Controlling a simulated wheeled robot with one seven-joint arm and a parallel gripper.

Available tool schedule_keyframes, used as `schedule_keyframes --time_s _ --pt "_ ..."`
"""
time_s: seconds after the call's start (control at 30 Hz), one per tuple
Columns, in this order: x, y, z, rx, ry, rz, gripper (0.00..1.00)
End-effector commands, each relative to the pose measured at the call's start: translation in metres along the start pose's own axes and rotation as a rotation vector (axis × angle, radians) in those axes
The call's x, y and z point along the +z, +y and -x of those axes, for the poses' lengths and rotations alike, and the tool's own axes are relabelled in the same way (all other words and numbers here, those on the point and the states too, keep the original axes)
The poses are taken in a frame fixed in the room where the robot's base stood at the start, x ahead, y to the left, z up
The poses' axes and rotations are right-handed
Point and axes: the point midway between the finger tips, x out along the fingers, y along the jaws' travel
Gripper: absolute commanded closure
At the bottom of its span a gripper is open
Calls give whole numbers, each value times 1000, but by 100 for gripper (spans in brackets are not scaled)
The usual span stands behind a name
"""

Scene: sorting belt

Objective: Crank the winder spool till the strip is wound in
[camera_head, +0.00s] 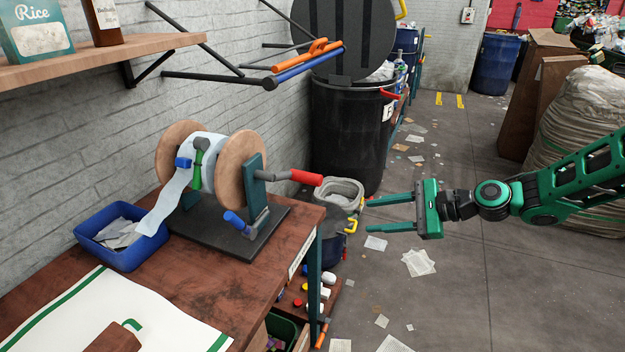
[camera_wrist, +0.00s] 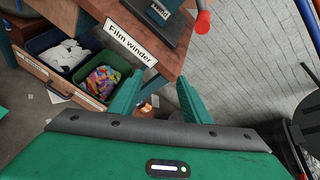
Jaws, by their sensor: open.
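The winder spool (camera_head: 237,170) has wooden flanges and stands on a dark base plate on the wooden table. A pale strip (camera_head: 168,197) hangs from the spool down to the blue tray (camera_head: 125,258) on the left. The crank's red handle (camera_head: 306,178) sticks out right of the spool, over the table's edge; its end also shows in the wrist view (camera_wrist: 203,22). A blue-handled lever (camera_head: 236,221) sits low at the front of the winder. My gripper (camera_head: 367,215) is open and empty, off the table to the right of the red handle, with a clear gap. Its fingers point left.
A table edge labelled "Film winder" (camera_wrist: 130,41) lies ahead of my fingers in the wrist view. Below are bins of paper (camera_wrist: 66,55) and coloured scraps (camera_wrist: 103,80). A black barrel (camera_head: 350,140) stands behind the winder. The floor around my gripper has loose paper.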

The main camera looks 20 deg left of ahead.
Motion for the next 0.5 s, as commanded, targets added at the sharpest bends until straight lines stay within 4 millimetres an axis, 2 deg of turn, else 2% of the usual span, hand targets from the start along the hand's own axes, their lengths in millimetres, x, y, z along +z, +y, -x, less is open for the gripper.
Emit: schedule_keyframes --time_s 0.03,0.1,0.2,0.33,0.5 --pt "9 -8 -15 -31 -74 -72 57" --pt "24 -20 -30 -70 -168 -168 57" --pt "41 -36 -42 -113 -281 -287 57" --pt "54 -50 -48 -145 -379 -392 57" --pt "61 -57 -53 -158 -427 -443 57"
